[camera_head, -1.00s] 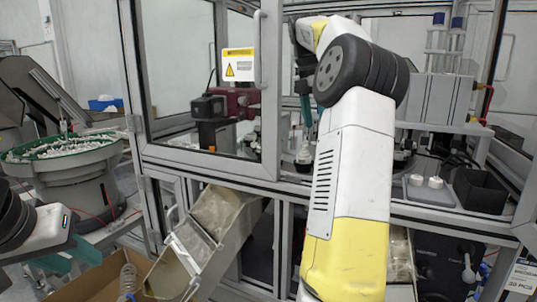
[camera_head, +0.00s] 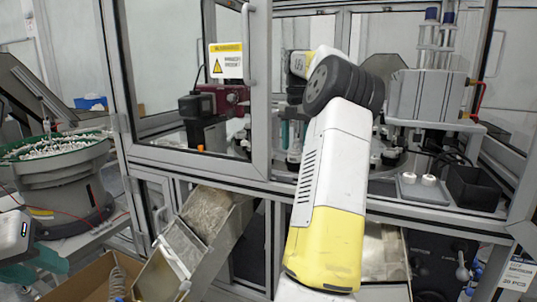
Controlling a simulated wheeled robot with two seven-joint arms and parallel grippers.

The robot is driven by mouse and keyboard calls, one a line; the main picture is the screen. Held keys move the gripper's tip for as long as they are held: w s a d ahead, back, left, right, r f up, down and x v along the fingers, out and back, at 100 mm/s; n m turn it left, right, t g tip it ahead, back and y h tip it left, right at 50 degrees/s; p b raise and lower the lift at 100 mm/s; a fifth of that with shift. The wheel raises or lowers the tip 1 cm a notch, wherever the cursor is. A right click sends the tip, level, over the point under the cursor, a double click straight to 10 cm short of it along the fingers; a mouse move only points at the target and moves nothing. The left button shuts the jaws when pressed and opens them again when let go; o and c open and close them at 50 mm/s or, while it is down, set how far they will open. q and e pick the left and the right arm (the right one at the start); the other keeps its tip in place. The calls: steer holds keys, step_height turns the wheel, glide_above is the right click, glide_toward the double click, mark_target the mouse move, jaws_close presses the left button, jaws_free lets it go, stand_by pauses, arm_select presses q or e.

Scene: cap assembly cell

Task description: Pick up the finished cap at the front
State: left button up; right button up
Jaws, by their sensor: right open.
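My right gripper (camera_head: 291,134) has teal fingers and hangs pointing down inside the machine, behind my white and yellow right arm. It is open. A small white piece (camera_head: 293,157), which looks like a cap, stands just below the fingertips at the front of the round station; I cannot tell whether the fingers are around it. Two white caps (camera_head: 408,178) (camera_head: 429,180) also sit on a grey tray (camera_head: 412,194) to the right. My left gripper (camera_head: 32,268), with teal fingers apart, is at the lower left, empty and away from the caps.
A framed glass door (camera_head: 262,90) stands left of my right arm. A black bin (camera_head: 474,190) is beside the tray. A metal chute (camera_head: 205,225) slopes below, over a cardboard box (camera_head: 90,282). A green-rimmed feeder bowl (camera_head: 62,150) stands at left.

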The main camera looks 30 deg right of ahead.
steer(key=shift+f, duration=0.35)
steer(key=c, duration=1)
steer(key=shift+r, duration=0.15)
